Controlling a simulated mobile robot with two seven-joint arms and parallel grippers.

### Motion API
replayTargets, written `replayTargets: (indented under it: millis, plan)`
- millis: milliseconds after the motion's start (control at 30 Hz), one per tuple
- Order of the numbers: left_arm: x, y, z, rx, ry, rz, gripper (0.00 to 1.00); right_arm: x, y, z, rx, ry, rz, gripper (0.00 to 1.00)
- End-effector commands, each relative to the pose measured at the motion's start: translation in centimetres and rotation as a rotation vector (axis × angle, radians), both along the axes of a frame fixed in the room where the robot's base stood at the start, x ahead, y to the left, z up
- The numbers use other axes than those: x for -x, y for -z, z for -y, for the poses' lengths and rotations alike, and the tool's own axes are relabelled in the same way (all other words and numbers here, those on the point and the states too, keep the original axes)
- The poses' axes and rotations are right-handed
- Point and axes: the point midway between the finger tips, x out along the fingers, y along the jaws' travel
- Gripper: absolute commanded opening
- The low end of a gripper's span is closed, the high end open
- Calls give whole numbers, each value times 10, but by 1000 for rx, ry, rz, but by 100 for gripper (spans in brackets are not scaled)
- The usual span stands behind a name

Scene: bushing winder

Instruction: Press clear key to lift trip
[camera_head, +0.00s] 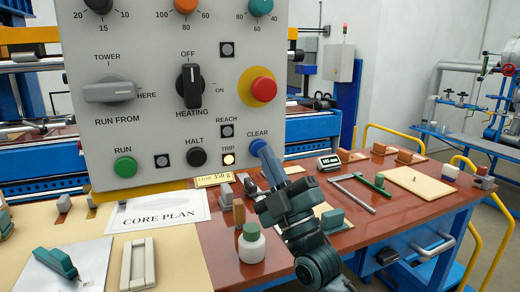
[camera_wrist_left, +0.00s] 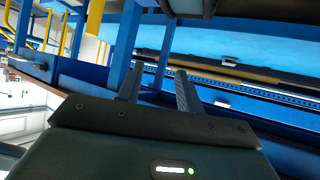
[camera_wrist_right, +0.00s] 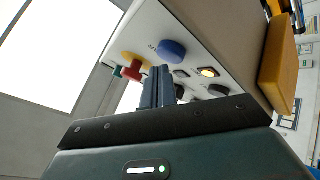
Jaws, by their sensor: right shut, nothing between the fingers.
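The grey control panel (camera_head: 150,110) stands upright above the bench. Its blue CLEAR key (camera_head: 257,147) is at the lower right, and the TRIP lamp (camera_head: 228,159) glows yellow. My right gripper (camera_head: 266,152) is shut and empty, with its fingertips at or very near the blue key; contact cannot be told. In the right wrist view the blue key (camera_wrist_right: 172,50) shows just beyond the shut fingers (camera_wrist_right: 158,72), and the lit lamp (camera_wrist_right: 209,72) is right of it. My left gripper (camera_wrist_left: 157,88) shows only in its wrist view, with its fingers apart and nothing between them.
The red emergency button (camera_head: 263,89) sits above the key. The black HALT button (camera_head: 196,156) and green RUN button (camera_head: 125,167) are to the left.

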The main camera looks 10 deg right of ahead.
Motion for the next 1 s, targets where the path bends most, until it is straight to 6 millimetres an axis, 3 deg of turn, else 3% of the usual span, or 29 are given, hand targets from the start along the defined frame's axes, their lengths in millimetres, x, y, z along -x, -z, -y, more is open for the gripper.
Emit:
replayTargets:
  millis: [1000]
  plan:
    - [0, 0, 0, 0, 0, 1, 36, -10, 0, -2, 0, 0, 0, 0]
